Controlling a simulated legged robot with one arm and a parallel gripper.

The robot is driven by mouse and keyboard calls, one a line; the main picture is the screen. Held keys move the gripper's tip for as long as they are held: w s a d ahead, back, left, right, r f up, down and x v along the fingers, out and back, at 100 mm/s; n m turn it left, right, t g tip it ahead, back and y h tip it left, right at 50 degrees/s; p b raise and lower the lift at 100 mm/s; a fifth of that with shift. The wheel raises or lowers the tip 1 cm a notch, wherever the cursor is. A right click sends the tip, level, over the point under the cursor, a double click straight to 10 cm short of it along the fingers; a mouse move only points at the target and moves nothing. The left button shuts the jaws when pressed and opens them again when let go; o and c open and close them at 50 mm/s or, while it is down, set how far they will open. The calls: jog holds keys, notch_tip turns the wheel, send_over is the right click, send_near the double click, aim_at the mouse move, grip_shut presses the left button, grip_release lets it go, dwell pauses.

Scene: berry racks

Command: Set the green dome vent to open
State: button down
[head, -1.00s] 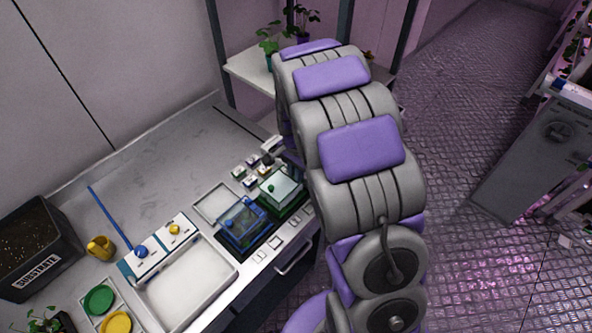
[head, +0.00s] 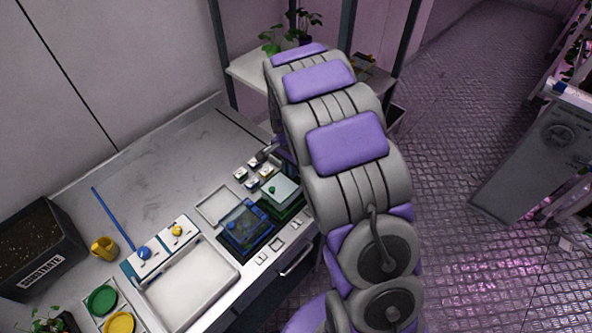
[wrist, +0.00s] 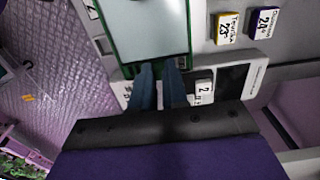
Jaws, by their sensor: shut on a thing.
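The green dome (head: 284,187) sits on the worktop in the head view, a pale clear box with a green frame and a dark green knob on top. In the wrist view the green dome (wrist: 150,25) shows as a pale panel with a green rim. My gripper (wrist: 160,70) has its two blue fingers close together at that rim. It is shut on a small part at the dome's edge, seemingly the vent, which the fingers hide. The vent's setting cannot be made out.
A blue dome (head: 246,226) stands just left of the green one. Small numbered blocks (wrist: 231,28) lie beside it. A white tray (head: 187,288), a substrate bin (head: 38,245) and a yellow mug (head: 104,248) are further left. A shelf with plants (head: 250,72) stands behind.

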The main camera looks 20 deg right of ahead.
jog(key=shift+w+a, duration=0.25)
jog(key=shift+w, duration=0.1)
jog(key=c, duration=1.1)
grip_release()
jog(key=shift+r, duration=0.1)
notch_tip(320, 180, up, 17)
jog(key=shift+r+p, duration=0.1)
jog(key=shift+p, duration=1)
